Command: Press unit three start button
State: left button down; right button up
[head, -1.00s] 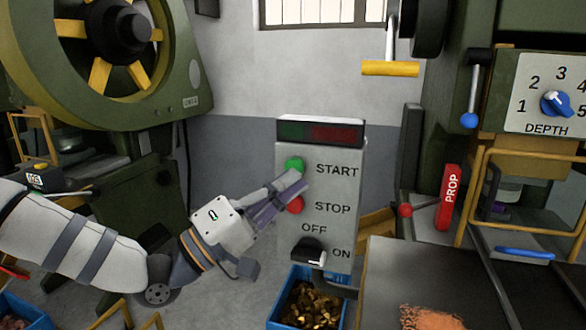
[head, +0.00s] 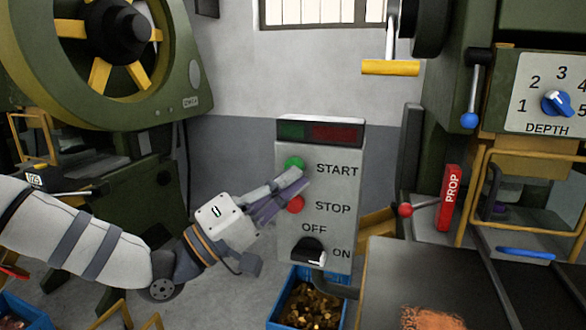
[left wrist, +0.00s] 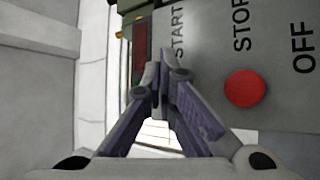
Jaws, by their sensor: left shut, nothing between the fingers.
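The control box (head: 340,190) is grey and upright in the middle of the head view. Its green button (head: 294,162) sits left of the word START, and its red button (head: 295,204) is left of STOP. The red button also shows in the left wrist view (left wrist: 245,88). My left gripper (head: 299,178) is shut and empty, its fingertips just below the green button in the head view. Whether they touch it I cannot tell. In the left wrist view the closed fingertips (left wrist: 160,74) are by the START label, and the green button is hidden. My right gripper is out of view.
A black switch (head: 308,252) marked OFF and ON is low on the box. A dark green and red display (head: 320,132) tops it. A blue bin (head: 276,312) of copper-coloured pieces stands below. Green machines flank the box, with a red PROP bar (head: 451,196) on the right.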

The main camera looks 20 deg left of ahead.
pick_arm(q)
jog(key=shift+w, duration=0.5)
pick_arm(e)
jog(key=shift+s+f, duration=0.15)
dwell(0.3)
pick_arm(q)
jog(key=shift+s, duration=0.1)
jog(key=shift+s+p, duration=0.3)
jog(key=shift+s, duration=0.5)
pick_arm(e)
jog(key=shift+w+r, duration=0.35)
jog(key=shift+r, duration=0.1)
pick_arm(q)
jog(key=s+p, duration=0.2)
jog(key=s, duration=0.3)
jog(key=shift+a, duration=0.1)
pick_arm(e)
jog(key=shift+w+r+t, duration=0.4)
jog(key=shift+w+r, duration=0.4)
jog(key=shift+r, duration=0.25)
